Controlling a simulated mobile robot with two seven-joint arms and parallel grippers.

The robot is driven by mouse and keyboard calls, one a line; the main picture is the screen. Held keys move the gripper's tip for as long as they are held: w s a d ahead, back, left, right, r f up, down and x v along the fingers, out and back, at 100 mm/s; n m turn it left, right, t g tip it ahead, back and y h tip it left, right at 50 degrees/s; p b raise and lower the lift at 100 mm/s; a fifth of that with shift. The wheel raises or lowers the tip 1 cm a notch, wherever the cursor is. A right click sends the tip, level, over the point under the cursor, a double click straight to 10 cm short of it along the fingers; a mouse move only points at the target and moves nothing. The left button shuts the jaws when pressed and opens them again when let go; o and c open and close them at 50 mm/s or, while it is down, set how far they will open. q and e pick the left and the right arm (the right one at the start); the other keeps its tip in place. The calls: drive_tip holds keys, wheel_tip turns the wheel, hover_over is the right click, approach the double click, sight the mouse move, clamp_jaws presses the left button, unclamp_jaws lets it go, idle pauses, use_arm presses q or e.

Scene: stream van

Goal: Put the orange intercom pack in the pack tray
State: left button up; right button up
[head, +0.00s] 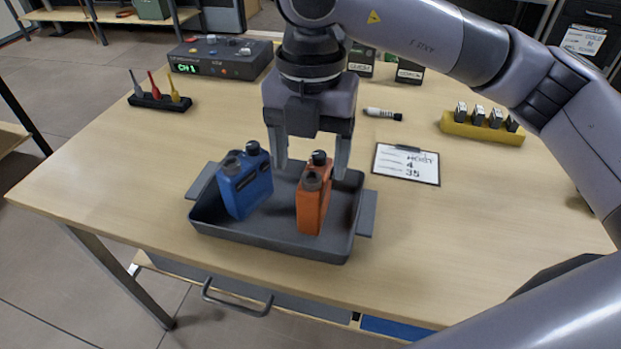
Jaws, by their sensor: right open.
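The orange intercom pack (312,208) stands upright inside the dark grey pack tray (266,240), in its right half. It has two dark knobs on top. A blue pack (245,190) stands beside it in the tray's left half, with a gap between them. My right gripper (311,172) points down over the tray and is open. Its two fingers are spread to either side of the orange pack's top, and I cannot tell whether they touch it. My left gripper is not in view.
A clipboard (406,165) and a marker (382,114) lie right of the tray. A yellow holder (482,130) with several small units is farther right. A control box (221,58) and a rack of coloured tools (160,101) stand at the back left. The left tabletop is clear.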

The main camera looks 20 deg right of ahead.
drive_tip(key=shift+r, duration=1.8)
